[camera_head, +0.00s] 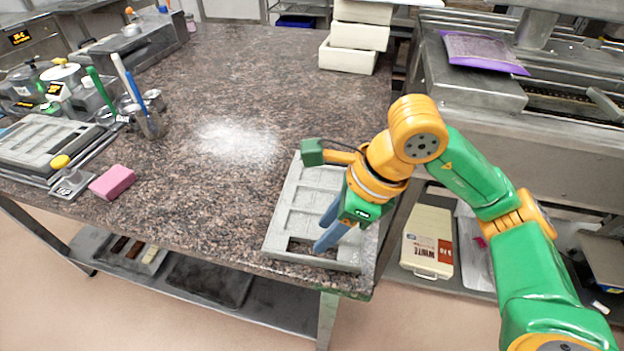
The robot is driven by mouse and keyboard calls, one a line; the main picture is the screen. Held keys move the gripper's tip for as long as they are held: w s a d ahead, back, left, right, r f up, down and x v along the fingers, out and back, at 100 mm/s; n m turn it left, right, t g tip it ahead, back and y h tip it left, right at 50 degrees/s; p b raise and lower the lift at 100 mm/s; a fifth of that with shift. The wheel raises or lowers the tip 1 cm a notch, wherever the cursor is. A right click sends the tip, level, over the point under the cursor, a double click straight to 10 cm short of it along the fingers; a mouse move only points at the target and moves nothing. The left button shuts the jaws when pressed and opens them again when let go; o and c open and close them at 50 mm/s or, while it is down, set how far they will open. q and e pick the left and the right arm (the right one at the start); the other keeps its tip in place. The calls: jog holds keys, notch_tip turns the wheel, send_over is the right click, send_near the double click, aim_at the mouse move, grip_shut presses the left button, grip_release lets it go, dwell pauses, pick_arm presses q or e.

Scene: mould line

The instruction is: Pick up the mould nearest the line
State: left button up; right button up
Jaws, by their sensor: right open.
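A pale grey mould (287,219) with several rectangular cavities lies flat on the speckled granite table, near its right edge. My right gripper (325,232) is over the near right part of this mould, its two blue fingers pointing down and to the left. The fingers look apart, with nothing seen between them. I cannot tell whether the fingertips touch the mould. My right wrist and fingers hide part of the mould's right side. Another grey mould-like tray (40,140) lies at the table's left edge. My left gripper is not in view.
The granite table (200,180) has a white powder patch in its clear middle. A pink sponge (113,182) and tool cups stand at the left. White stacked boxes (347,58) stand at the back. A metal line (465,80) with a purple-edged bag is at the right.

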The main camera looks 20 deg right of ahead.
aim_at(317, 258)
jog(key=f, duration=0.1)
jog(key=s+f, duration=0.1)
jog(key=s+f+p, duration=0.1)
jog(key=shift+a+f, duration=0.3)
jog(key=shift+a, duration=0.1)
jog(key=shift+x, duration=1.2)
jog(key=shift+w+f, duration=0.2)
jog(key=shift+w, duration=0.2)
jog(key=shift+s+r, duration=0.1)
jog(key=shift+s, duration=0.1)
grip_shut()
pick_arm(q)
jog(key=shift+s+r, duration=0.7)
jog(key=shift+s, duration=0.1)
pick_arm(e)
jog(key=shift+w, duration=0.1)
